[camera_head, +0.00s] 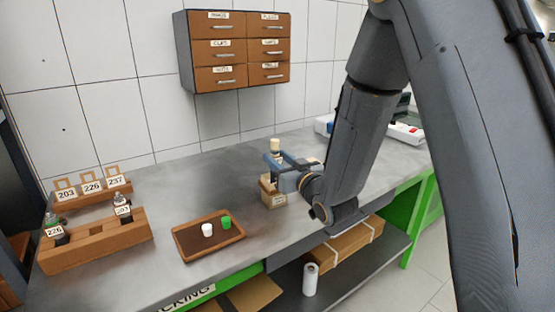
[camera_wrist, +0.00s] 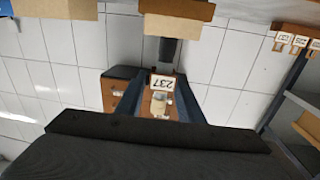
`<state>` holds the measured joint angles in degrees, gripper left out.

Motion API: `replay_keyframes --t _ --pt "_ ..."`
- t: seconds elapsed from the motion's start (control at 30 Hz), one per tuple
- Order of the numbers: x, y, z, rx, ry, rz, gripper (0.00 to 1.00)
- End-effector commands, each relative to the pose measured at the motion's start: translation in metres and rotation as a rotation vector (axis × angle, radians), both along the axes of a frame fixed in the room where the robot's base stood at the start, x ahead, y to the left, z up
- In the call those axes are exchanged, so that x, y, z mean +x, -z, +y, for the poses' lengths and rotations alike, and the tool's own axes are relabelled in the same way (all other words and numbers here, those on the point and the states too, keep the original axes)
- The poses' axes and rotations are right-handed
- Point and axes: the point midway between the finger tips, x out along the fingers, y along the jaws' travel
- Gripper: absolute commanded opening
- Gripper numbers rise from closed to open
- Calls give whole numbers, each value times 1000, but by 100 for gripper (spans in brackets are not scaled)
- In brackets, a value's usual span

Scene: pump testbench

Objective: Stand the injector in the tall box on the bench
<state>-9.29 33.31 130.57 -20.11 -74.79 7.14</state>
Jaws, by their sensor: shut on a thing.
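My gripper (camera_head: 280,164) is shut on an upright injector (camera_head: 275,146), which has a pale top and stands up above the blue jaws. In the wrist view, which is upside down, the injector (camera_wrist: 160,103) lies between the jaws and bears a 237 label. The tall wooden box (camera_head: 273,194) stands on the bench directly below my gripper. In the wrist view the box (camera_wrist: 178,28) is at the top edge, with the injector's dark lower end at it. I cannot tell how deep that end reaches into the box.
A wooden rack (camera_head: 100,246) at left holds two labelled injectors, with number cards behind it. A tray (camera_head: 190,252) with a white and a green cap lies in the middle. Drawers (camera_head: 235,50) hang on the wall. Bare bench (camera_head: 180,180) lies left of the box.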

Motion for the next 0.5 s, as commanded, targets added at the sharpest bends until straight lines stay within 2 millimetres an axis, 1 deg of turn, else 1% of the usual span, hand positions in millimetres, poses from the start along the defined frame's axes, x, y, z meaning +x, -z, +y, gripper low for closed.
replay_keyframes --t 0.17,0.5 --pt "0 0 0 1 0 -2 3" --pt "1 8 0 1 0 -2 3"
